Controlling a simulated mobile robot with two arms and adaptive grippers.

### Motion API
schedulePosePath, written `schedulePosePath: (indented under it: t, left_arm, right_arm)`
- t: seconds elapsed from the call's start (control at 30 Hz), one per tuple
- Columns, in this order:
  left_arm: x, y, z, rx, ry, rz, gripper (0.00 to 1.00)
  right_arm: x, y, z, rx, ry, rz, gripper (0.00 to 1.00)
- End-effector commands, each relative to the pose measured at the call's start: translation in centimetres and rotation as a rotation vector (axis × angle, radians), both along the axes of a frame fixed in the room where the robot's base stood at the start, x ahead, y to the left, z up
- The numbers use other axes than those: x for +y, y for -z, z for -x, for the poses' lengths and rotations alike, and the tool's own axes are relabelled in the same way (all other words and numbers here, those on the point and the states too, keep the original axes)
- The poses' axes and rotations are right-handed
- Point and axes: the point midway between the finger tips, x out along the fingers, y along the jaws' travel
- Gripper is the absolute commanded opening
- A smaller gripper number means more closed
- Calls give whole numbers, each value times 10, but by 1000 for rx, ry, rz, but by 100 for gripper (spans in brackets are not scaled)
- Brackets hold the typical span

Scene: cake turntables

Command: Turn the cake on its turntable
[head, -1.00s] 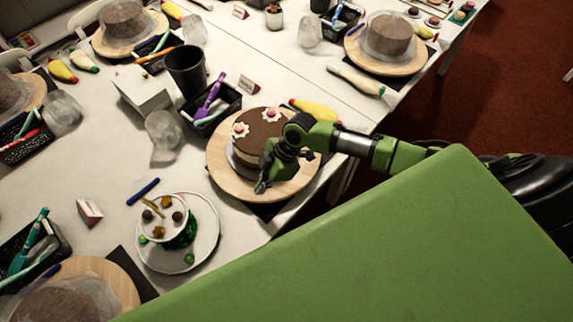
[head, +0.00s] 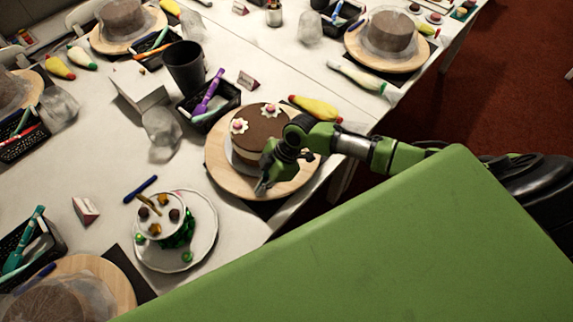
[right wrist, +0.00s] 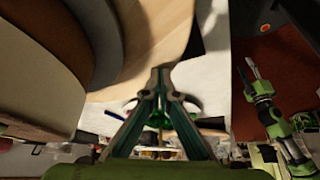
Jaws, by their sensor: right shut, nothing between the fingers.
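The cake (head: 262,124) is round with chocolate-brown icing and white flower decorations. It stands on a round wooden turntable (head: 225,172) near the table's front edge. My right gripper (head: 262,188) reaches in from the right and is low over the front of the turntable, just beside the cake. In the right wrist view its fingers (right wrist: 160,75) are shut together with nothing between them, close to the pale wooden turntable (right wrist: 150,40). The cake's side (right wrist: 40,60) fills the upper left there. I cannot tell whether the fingertips touch the turntable. My left gripper is not seen in the head view.
A white plate (head: 205,250) with a decorated small cake stands left of the turntable. A black basket (head: 225,112), a black cup (head: 184,66) and a yellow piping bag (head: 316,107) lie behind. Bare white table shows at left.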

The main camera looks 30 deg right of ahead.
Motion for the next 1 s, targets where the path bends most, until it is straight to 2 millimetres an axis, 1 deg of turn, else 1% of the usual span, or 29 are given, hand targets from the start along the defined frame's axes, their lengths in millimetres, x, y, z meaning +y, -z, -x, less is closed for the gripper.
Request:
schedulePosePath:
  t: [0.03, 0.27, 0.6, 1.0]
  left_arm:
    - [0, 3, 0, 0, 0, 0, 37]
    - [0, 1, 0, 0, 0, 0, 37]
    - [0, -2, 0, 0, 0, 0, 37]
    - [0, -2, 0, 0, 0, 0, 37]
  right_arm:
    - [0, 4, 0, 1, 0, 0, 0]
    - [-4, 2, 2, 2, 0, 2, 0]
    - [-24, 3, 10, 3, 0, 3, 0]
    - [-26, 3, 11, 2, 0, 2, 0]
